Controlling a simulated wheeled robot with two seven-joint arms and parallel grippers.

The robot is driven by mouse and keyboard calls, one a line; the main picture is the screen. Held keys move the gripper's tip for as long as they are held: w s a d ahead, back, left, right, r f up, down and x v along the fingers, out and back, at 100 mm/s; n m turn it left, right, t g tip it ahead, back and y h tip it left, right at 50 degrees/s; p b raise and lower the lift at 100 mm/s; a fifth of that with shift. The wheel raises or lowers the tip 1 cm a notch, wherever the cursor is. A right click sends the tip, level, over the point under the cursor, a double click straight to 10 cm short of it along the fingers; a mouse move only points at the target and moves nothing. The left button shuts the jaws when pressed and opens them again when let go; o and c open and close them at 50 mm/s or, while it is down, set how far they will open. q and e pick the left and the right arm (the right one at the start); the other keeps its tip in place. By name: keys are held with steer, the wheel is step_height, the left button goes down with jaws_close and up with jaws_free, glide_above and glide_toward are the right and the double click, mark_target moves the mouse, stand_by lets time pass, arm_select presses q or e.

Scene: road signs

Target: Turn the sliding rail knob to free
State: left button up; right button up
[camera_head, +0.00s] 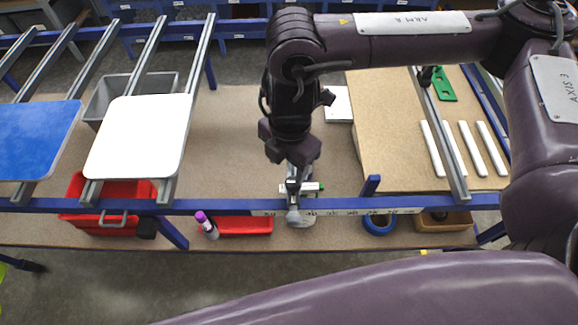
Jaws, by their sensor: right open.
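My right gripper (296,187) points down at the front blue rail (240,206), in the middle of the view. Its jaws are open, though the fingers are small and partly hidden by the wrist. A grey rounded part (300,217), which may be the knob, sits at the rail just below the fingers. I cannot tell whether the fingers touch it or which way it is turned. A white piece with a green end (312,187) lies right by the fingers. A printed scale strip (345,212) runs along the rail. My left gripper is out of view.
A white sign plate (138,138) and a blue one (35,140) rest on metal rails at left. Red bins (240,226), a purple-capped bottle (206,224) and a blue ring (379,225) stand near the front rail. White strips (470,148) lie on the right board (385,130).

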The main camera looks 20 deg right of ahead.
mark_target(293, 182)
steer(key=shift+w+d+r, duration=0.2)
steer(key=shift+d, duration=0.45)
steer(key=shift+s+d+f, duration=0.1)
steer(key=shift+d+f, duration=0.05)
steer(key=shift+f, duration=0.1)
step_height(293, 182, down, 7)
steer(key=shift+c, duration=0.5)
steer(key=c, duration=0.9)
